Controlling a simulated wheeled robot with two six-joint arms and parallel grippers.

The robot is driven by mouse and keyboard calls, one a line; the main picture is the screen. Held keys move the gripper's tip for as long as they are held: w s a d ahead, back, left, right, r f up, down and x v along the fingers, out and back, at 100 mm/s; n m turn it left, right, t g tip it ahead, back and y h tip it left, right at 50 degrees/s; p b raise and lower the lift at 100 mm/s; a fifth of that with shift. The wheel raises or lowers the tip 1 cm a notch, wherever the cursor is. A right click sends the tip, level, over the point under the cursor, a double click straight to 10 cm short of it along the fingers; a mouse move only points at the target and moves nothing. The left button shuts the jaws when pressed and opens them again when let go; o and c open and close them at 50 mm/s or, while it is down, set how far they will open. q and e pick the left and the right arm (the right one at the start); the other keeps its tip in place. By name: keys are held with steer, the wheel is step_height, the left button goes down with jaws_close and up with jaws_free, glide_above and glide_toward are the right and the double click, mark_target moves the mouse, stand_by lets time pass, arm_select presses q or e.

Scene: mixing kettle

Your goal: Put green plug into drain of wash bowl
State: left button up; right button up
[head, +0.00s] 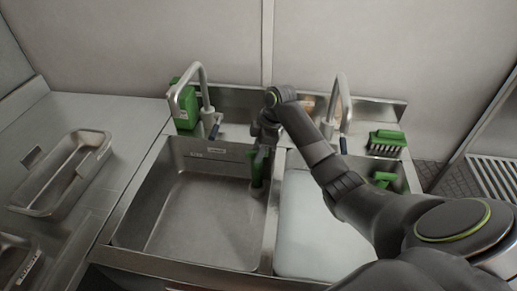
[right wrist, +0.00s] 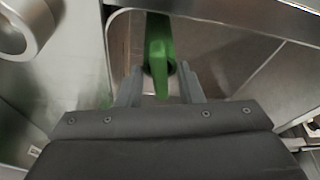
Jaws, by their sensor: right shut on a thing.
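My right gripper (head: 263,150) reaches over the back right part of the left wash bowl (head: 190,222). It is shut on the green plug (head: 258,172), which hangs downward from the jaws near the bowl's right wall. In the right wrist view, the plug (right wrist: 160,48) stands between the two grey fingers (right wrist: 160,82). A dark round edge shows around the plug's end there; I cannot tell if it is the drain or part of the plug. The drain is not clearly visible in the head view. My left gripper is not in view.
The right basin (head: 305,235) looks filled with something pale. A green item (head: 383,179) is at its right side. A metal tray (head: 45,208) lies left.

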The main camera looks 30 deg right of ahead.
steer(key=shift+f+b, duration=0.45)
steer(key=shift+f, duration=1.3)
steer(key=o, duration=1.1)
steer(key=shift+o, duration=0.5)
steer(key=o, duration=0.4)
steer(key=shift+s, duration=0.1)
steer(key=shift+r, duration=0.2)
